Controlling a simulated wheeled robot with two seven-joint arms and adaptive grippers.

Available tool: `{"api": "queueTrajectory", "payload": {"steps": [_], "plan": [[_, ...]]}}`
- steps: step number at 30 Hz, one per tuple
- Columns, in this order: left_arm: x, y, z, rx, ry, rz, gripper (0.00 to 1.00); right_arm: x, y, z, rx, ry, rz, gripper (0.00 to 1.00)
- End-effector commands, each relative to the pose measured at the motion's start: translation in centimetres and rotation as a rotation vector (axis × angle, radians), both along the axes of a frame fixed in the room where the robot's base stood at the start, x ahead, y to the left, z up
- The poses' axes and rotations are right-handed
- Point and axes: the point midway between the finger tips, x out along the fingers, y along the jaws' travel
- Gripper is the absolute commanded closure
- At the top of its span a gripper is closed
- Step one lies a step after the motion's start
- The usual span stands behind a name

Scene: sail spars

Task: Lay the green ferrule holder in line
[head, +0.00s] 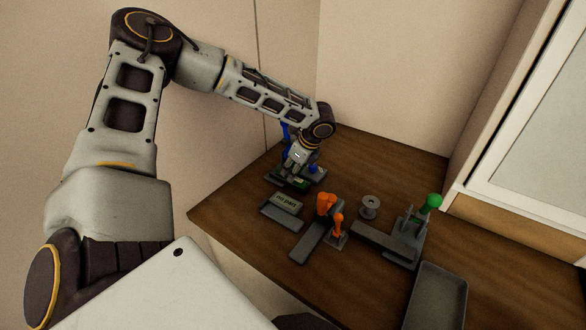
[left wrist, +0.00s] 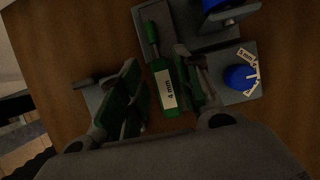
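The green ferrule holder (left wrist: 184,98) carries a white "4 mm" label in the left wrist view, and a thin green rod (left wrist: 152,32) shows just beyond it. In the head view only a small green patch (head: 302,184) of it shows beneath my left gripper. My left gripper (left wrist: 168,88) is low over the table with its fingers apart, one on each side of the holder. A gap shows on the left side of the holder; contact on the right side is unclear. My right gripper is not in view.
A blue-knobbed fixture (left wrist: 240,77) labelled "5 mm" is close to the right finger.

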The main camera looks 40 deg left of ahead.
Motion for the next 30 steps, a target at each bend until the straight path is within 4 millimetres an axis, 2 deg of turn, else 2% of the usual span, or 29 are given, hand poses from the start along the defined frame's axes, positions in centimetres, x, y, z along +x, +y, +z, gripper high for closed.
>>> {"api": "queueTrajectory", "payload": {"steps": [1, 7, 21, 27, 28, 30], "plan": [[0.0, 0.0, -0.7, 0.001, 0.000, 0.000, 0.66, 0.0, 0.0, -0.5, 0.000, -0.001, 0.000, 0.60], [0.0, 0.0, -1.9, 0.000, -0.001, -0.001, 0.66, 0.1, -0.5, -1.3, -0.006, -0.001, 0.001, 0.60], [-0.1, 0.0, -2.3, 0.000, 0.002, -0.001, 0.66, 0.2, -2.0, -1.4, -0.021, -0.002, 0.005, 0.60], [-0.1, 0.0, -2.4, 0.000, 0.004, 0.000, 0.91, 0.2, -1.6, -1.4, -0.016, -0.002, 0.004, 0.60], [-0.1, 0.0, -2.4, 0.000, 0.004, 0.000, 0.94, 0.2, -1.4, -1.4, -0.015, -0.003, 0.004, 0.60], [-0.2, 0.0, -2.5, -0.001, 0.005, 0.000, 0.94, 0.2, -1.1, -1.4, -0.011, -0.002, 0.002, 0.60]]}}
